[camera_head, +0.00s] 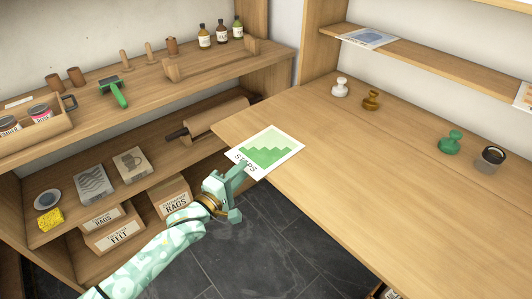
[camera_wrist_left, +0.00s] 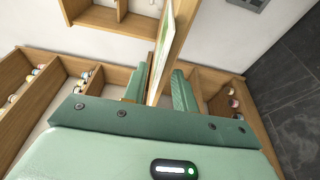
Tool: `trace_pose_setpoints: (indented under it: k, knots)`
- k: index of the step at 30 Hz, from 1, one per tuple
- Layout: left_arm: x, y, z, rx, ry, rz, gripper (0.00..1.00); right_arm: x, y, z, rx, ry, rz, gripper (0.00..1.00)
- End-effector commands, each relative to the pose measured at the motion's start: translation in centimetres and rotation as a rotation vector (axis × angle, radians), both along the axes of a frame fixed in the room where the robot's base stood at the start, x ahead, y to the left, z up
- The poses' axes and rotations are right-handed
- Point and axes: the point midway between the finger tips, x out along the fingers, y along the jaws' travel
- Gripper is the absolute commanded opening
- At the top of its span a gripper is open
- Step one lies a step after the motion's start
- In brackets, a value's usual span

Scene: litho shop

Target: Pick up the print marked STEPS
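The print marked STEPS (camera_head: 268,150) is a white sheet with green stepped shapes. It lies at the near left corner of the wooden table (camera_head: 400,165), by the edge. My left gripper (camera_head: 238,178) is at the print's near left edge, and a finger covers part of its lettering. In the left wrist view the fingers (camera_wrist_left: 160,88) are apart, one on each side of the table's edge, with the print (camera_wrist_left: 163,45) seen edge-on along the board. I cannot tell whether either finger touches it. My right gripper is out of view.
White (camera_head: 340,87), brown (camera_head: 371,100) and green (camera_head: 450,142) knobbed stamps and a dark-topped jar (camera_head: 490,159) stand farther back on the table. Another print (camera_head: 368,38) lies on the upper shelf. A shelf unit with boxes and bottles is at left. The table's middle is clear.

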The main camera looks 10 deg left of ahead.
Motion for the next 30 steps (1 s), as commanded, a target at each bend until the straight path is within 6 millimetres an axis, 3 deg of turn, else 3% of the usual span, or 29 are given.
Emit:
trace_pose_setpoints:
  k: [4, 11, 14, 15, 26, 30]
  knots:
    - [1.6, -0.7, -0.3, 0.001, 0.002, -0.001, 0.28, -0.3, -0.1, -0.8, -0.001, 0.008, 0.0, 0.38]
    - [1.8, -0.8, 0.0, 0.0, 0.001, -0.001, 0.28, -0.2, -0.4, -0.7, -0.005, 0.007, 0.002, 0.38]
    - [1.7, -0.8, 0.0, 0.0, 0.001, -0.001, 0.03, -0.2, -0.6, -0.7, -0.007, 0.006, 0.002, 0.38]
    - [1.7, -0.8, 0.0, 0.0, 0.001, -0.001, 0.0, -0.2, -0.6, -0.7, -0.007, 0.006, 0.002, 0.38]
    - [1.7, -0.7, 0.2, 0.0, 0.001, -0.001, 0.0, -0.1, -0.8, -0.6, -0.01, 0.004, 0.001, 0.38]
    - [1.7, -0.7, 1.4, 0.001, -0.003, 0.0, 0.0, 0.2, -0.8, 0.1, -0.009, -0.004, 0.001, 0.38]
